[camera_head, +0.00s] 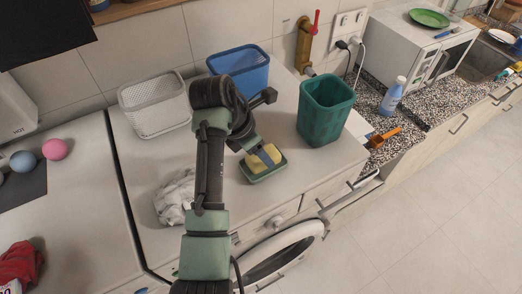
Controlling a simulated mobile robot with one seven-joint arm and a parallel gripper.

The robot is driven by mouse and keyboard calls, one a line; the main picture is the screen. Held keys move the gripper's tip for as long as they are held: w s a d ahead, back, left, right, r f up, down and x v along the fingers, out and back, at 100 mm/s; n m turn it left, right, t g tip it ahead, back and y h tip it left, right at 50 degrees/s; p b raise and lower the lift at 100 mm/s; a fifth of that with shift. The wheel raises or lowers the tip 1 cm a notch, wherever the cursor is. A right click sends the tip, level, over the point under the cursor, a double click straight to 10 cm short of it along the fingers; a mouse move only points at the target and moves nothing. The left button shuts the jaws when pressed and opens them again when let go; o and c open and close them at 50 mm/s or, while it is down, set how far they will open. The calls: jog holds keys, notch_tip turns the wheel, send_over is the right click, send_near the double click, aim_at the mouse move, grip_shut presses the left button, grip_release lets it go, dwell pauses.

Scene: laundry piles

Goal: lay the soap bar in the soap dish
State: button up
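The yellow soap bar (255,165) is in or just above the green soap dish (267,177), on the white top near its front edge. I cannot tell whether it rests on the dish floor. My gripper (267,158) points down at the soap from the upper left, with one grey-blue finger lying across the bar in this view. The far finger is hidden, so I cannot tell whether the gripper is shut on the soap or open around it.
A teal bin (326,112) stands right of the dish. A blue basket (240,66) and a white basket (153,106) stand behind. A crumpled white cloth (174,199) lies to the left. The front edge is close, above a round washer door (290,250).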

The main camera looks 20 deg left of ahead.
jog(key=shift+f, duration=0.2)
jog(key=o, duration=1.5)
jog(key=b+v, duration=0.2)
jog(key=v, duration=0.3)
jog(key=shift+s+a+r, duration=0.1)
jog(key=shift+a+r, duration=0.05)
jog(key=shift+r, duration=0.2)
jog(key=p+v, duration=0.5)
jog(key=v, duration=0.2)
jog(key=shift+r+p, duration=0.1)
jog(key=shift+p, duration=0.2)
